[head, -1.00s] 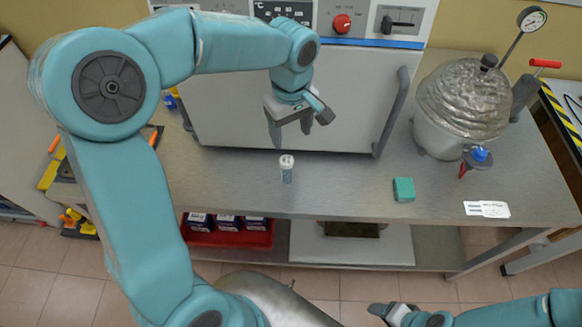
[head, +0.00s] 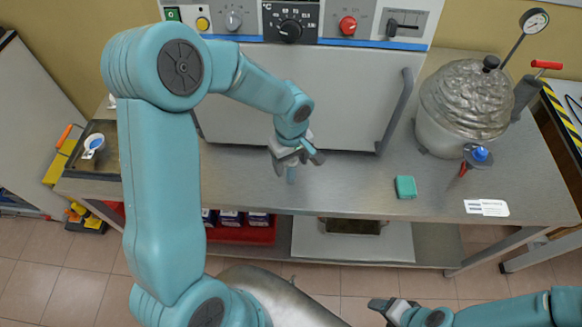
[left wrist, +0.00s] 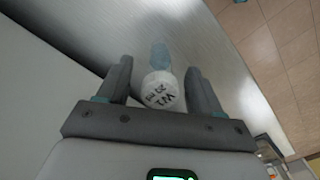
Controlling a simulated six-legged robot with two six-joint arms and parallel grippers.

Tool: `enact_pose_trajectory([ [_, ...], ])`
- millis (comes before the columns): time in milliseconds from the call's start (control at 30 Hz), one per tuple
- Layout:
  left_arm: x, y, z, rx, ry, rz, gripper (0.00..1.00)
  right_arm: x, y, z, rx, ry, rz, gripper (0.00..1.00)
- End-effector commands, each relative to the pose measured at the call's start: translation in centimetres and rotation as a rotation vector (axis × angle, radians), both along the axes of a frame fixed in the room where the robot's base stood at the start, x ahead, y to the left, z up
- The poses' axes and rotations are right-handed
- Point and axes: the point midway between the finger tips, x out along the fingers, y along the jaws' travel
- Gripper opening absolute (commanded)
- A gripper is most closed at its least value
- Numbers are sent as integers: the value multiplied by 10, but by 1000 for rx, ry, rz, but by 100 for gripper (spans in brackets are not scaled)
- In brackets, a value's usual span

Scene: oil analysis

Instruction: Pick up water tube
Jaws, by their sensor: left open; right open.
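The water tube is a small clear tube with a white lettered cap. In the left wrist view the water tube (left wrist: 161,88) lies between the two open fingers of my left gripper (left wrist: 160,85), with its cap toward the camera. In the head view my left gripper (head: 292,157) is low over the steel table, and it hides the cap; the bluish lower part of the water tube (head: 291,175) shows beneath it. I cannot tell if the fingers touch the tube. My right gripper (head: 380,308) is open and empty at the bottom of the head view, away from the table.
The steel table (head: 345,190) is clear around the tube. A white oven-like cabinet (head: 345,110) with knobs stands close behind. A teal block (head: 405,187), a label card (head: 487,208) and a foil-wrapped vessel (head: 465,100) are to the right. Red bins (head: 240,235) sit below.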

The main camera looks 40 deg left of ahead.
Motion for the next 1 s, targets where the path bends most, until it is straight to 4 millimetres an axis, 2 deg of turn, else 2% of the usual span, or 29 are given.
enact_pose_trajectory([
  [67, 0, 0, 0, 0, 0, 0, 65, 0, 0, 0, 0, 0, 0, 64],
  [200, 0, 0, 0, 0, 1, 0, 20, 0, 0, 0, 0, 0, 0, 64],
  [233, 0, 0, 0, 0, 1, 0, 10, 0, 0, 0, 0, 0, 0, 64],
  [267, 0, 0, 0, 0, 1, 0, 6, 0, 0, 0, 0, 0, 0, 64],
  [667, 0, 0, 7, 1, 0, 2, 6, 0, 0, -1, 0, 0, 0, 64],
  [767, 1, 1, 19, 2, -3, 2, 6, 0, 0, -2, 0, 0, 0, 64],
  [867, 1, 0, 39, 2, -6, 1, 6, 0, 0, -4, 0, 0, 0, 64],
  [1000, 2, 0, 80, 0, -9, 1, 6, 0, 0, -6, 0, 0, 0, 64],
])
